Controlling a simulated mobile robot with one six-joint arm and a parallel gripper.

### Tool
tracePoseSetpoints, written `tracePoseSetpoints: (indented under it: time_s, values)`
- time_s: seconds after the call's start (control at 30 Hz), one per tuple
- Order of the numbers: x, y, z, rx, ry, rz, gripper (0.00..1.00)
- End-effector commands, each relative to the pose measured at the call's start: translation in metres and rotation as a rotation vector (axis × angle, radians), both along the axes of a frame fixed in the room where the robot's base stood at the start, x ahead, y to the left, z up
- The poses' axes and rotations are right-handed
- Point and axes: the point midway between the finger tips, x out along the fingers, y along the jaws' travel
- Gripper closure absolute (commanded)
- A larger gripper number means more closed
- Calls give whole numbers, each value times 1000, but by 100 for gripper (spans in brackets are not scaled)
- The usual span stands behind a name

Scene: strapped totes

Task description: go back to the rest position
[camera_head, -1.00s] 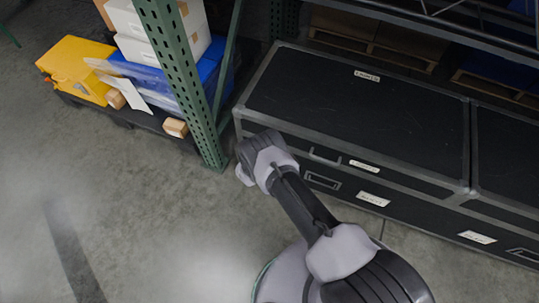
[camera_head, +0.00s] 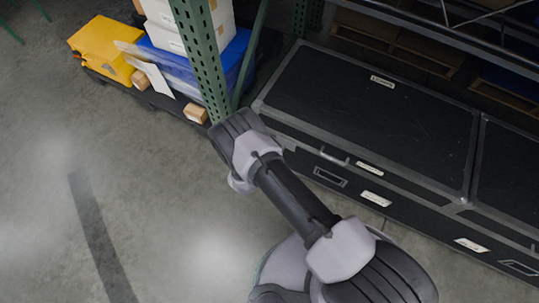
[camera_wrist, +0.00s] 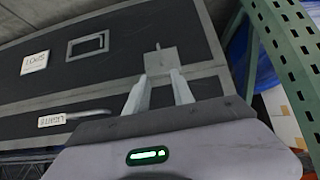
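My gripper (camera_wrist: 158,84) shows in the wrist view with its two pale fingers apart. I see nothing clearly held between them. A small grey metal fitting (camera_wrist: 159,60) shows just beyond the fingertips, against the black case; I cannot tell how far away it is. In the head view my arm reaches from the bottom right up toward the green rack post, and its wrist hides the gripper and the post's foot.
A long black case (camera_head: 372,110) with metal edges lies right of my arm. A green perforated post (camera_head: 203,62) stands beyond my wrist. The floor at left is clear.

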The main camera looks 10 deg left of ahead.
Motion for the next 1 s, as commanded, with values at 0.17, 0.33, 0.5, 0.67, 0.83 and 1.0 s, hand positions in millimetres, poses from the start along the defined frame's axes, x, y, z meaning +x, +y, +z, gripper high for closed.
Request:
tracePoseSetpoints:
  time_s: [0.17,0.33,0.5,0.67,0.83,1.0]
  values:
    - [-5,2,5,1,0,-1,71]
    - [-5,2,4,1,0,-1,71]
    - [-4,2,5,2,0,-1,71]
    - [37,32,65,130,21,-12,71]
    - [96,53,232,384,80,20,71]
    - [87,12,409,539,119,99,71]
